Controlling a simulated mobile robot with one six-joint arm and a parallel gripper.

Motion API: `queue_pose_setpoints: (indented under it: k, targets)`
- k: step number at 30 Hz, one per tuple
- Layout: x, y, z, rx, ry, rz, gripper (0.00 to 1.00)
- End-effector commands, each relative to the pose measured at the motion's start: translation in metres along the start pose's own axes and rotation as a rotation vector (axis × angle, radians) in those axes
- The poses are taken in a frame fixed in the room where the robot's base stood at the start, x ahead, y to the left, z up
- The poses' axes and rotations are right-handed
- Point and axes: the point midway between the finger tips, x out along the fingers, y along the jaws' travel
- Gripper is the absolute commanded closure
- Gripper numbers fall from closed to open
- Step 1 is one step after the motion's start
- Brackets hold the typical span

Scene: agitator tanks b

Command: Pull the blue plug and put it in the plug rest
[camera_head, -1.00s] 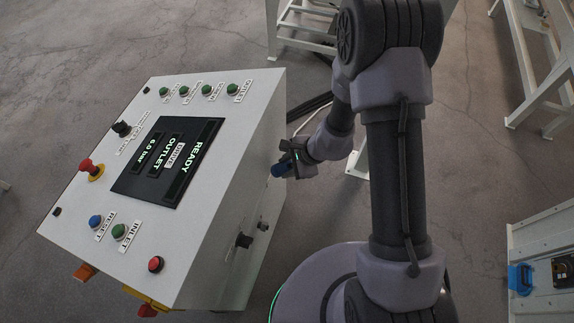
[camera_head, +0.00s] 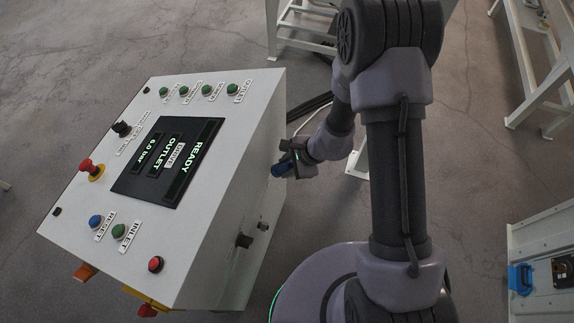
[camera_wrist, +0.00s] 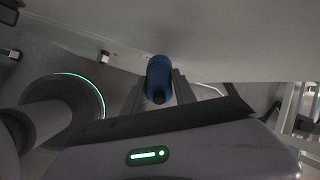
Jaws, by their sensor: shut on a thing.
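The blue plug (camera_head: 279,169) is at the right side of the white control cabinet (camera_head: 215,125) in the head view. My gripper (camera_head: 287,165) is shut on it. In the wrist view the blue plug (camera_wrist: 159,72) sits between the two dark fingers of my gripper (camera_wrist: 158,92), with its dark rear end towards me. Its front end points at the grey cabinet wall. I cannot tell whether it is seated in a socket or just clear of it. A blue holder-like part (camera_head: 520,279) is on a pale bench at lower right; I cannot tell whether it is the plug rest.
Dark knobs (camera_head: 244,240) stick out of the cabinet's side, below the plug. The cabinet's sloped face carries a screen (camera_head: 167,160), buttons and a red emergency stop (camera_head: 86,166). A dark fitting (camera_head: 563,271) is on the bench (camera_head: 540,238).

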Motion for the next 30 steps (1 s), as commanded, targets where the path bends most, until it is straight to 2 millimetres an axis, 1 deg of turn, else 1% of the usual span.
queue_pose_setpoints:
  k: [16, 30]
  targets:
    - [0.0, 0.001, 0.0, 0.0, 0.0, 0.001, 1.0]
    - [-0.012, 0.001, -0.002, 0.0, 0.001, 0.0, 1.0]
